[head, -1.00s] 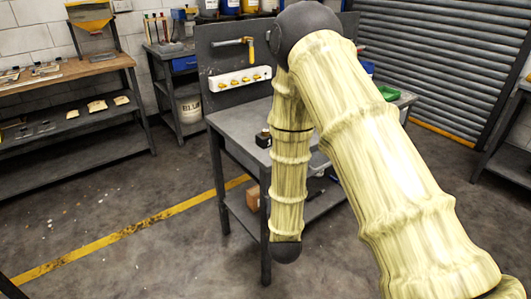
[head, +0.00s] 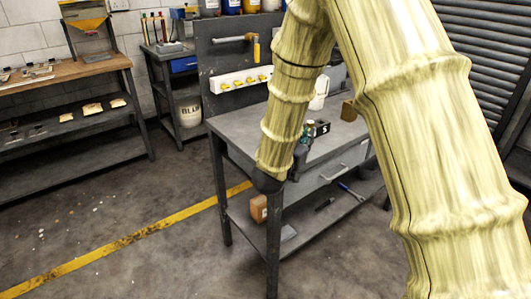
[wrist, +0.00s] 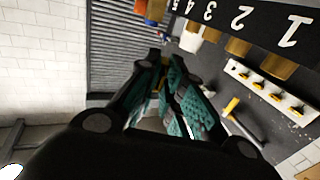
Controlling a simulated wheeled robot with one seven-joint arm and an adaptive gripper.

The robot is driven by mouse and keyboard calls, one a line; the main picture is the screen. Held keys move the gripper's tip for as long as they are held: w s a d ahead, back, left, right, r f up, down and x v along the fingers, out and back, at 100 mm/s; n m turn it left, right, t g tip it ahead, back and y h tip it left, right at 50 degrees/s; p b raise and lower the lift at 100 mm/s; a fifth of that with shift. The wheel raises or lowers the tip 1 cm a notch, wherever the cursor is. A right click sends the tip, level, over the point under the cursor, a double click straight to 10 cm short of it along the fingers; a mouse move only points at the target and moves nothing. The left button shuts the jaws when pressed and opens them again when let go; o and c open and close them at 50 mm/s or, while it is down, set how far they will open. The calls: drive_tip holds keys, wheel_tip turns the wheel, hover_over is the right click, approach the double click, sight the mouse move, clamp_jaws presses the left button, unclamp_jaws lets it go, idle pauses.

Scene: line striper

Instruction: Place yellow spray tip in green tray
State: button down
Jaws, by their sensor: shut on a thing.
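My gripper (wrist: 163,95) fills the middle of the wrist view, its teal-padded fingers closed around a small yellow piece, the yellow spray tip (wrist: 162,76), which is mostly hidden between them. In the head view my gripper (head: 304,134) shows only partly beside my forearm, above the workbench, and the held tip cannot be made out there. Other yellow tips sit on a white rack (head: 240,81) on the bench's back panel; the rack also shows in the wrist view (wrist: 268,88). The green tray is not visible now; my upper arm covers that side of the bench.
The grey workbench (head: 245,120) has clear top space at its left. A yellow-handled tool (head: 256,48) hangs on the panel. A wooden bench (head: 60,78) stands at left.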

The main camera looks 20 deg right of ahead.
drive_tip(key=w+a, duration=0.1)
drive_tip(key=a, duration=0.2)
drive_tip(key=w+a, duration=0.1)
drive_tip(key=a, duration=0.3)
drive_tip(key=w+a+f+p, duration=0.1)
drive_tip(key=a, duration=0.3)
drive_tip(key=shift+w, duration=0.25)
drive_tip(key=shift+a+f, duration=0.3)
drive_tip(key=shift+f, duration=1.5)
drive_tip(key=shift+f, duration=0.45)
drive_tip(key=c, duration=1.5)
unclamp_jaws()
drive_tip(key=shift+c, duration=0.2)
